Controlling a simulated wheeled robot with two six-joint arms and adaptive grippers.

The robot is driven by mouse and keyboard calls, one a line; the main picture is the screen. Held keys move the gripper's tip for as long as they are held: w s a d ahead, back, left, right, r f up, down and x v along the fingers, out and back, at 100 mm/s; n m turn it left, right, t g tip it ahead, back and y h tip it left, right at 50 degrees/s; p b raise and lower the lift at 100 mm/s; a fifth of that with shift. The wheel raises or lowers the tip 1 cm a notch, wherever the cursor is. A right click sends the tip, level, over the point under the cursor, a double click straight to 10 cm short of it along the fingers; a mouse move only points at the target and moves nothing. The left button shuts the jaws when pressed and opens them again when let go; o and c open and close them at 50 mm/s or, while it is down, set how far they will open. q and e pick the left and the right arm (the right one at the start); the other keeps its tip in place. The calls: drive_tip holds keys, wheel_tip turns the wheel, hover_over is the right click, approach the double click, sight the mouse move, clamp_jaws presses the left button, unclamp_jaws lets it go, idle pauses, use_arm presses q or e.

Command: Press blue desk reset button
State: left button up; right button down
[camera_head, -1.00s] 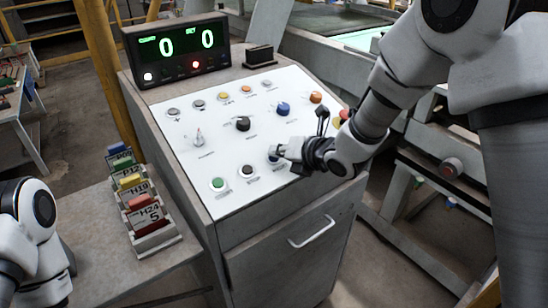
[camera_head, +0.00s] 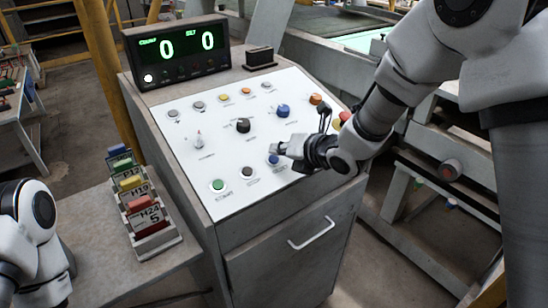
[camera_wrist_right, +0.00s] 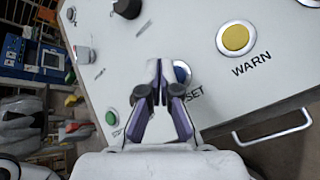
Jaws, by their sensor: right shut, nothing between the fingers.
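The blue reset button (camera_head: 273,160) sits in the front row of the white sloping panel (camera_head: 215,125). In the right wrist view the blue button (camera_wrist_right: 182,74) shows just right of the fingertips, with the letters "SET" beside it, partly hidden by the fingers. My right gripper (camera_head: 279,149) is shut and empty, its tips close over the button in the head view. It also shows in the wrist view (camera_wrist_right: 159,68). I cannot tell whether the tips touch the button. Of my left arm only links show at the left edge; its gripper is out of view.
A black knob (camera_head: 243,125) and a blue knob (camera_head: 283,110) rise behind. The display (camera_head: 178,52) reads 0 and 0. A card rack (camera_head: 150,238) stands left.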

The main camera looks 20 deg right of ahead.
sight(283, 171)
drive_tip(key=shift+r, duration=0.3)
drive_tip(key=r, duration=0.1)
drive_tip(key=s+r+p, duration=0.1)
drive_tip(key=r+p, duration=0.1)
drive_tip(key=r, duration=0.1)
drive_tip(key=shift+s+d, duration=0.15)
drive_tip(key=shift+d, duration=0.1)
idle(0.6)
